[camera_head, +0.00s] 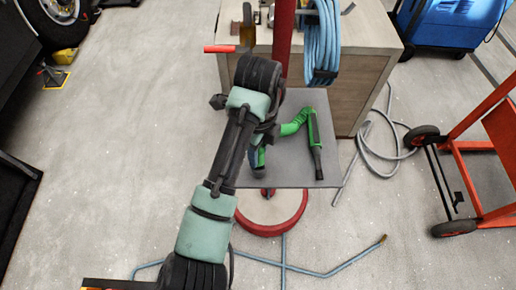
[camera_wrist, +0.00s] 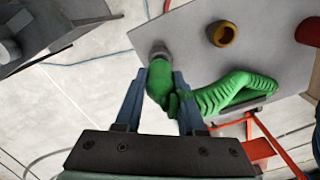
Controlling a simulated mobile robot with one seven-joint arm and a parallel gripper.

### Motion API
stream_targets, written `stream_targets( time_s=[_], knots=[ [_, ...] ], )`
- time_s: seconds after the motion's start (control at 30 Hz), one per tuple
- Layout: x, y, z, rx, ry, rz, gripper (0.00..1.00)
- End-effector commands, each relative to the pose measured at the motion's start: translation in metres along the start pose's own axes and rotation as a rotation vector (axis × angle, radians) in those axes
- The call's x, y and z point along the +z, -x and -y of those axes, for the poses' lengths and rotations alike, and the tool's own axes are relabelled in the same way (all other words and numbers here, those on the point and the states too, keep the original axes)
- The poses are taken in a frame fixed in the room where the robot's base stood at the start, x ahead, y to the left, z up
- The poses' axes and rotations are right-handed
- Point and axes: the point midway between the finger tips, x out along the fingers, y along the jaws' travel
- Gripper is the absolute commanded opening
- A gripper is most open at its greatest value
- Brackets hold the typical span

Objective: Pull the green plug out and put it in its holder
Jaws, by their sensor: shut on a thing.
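The green plug (camera_wrist: 160,82) sits between the two blue fingers of my gripper (camera_wrist: 159,76), which is shut on it. Its grey end (camera_wrist: 159,52) meets the grey panel (camera_wrist: 198,62) in the wrist view; I cannot tell whether it is still seated there. A ribbed green part (camera_wrist: 235,90) bends away to the right. In the head view, the green part (camera_head: 292,127) leads to a green handle-like piece with a dark tip (camera_head: 315,145) over the panel. My arm hides most of the plug there. I cannot identify the holder for certain.
An orange-brown ring (camera_wrist: 222,33) is on the panel beside the plug, with a red round part (camera_wrist: 309,32) farther right. A wooden cabinet (camera_head: 350,90) with a coiled blue hose (camera_head: 323,40) stands behind. A red hand truck (camera_head: 485,150) is at right. Hoses lie across the floor.

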Motion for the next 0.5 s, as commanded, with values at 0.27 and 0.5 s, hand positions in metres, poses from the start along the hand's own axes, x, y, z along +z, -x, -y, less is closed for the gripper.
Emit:
stream_targets(
  time_s=[0.27,0.5],
  knots=[
    [0.0,-0.008,0.0,-0.001,0.0,0.0,0.0],
    [0.0,-0.014,0.0,0.0,0.0,0.0,0.0]
  ],
)
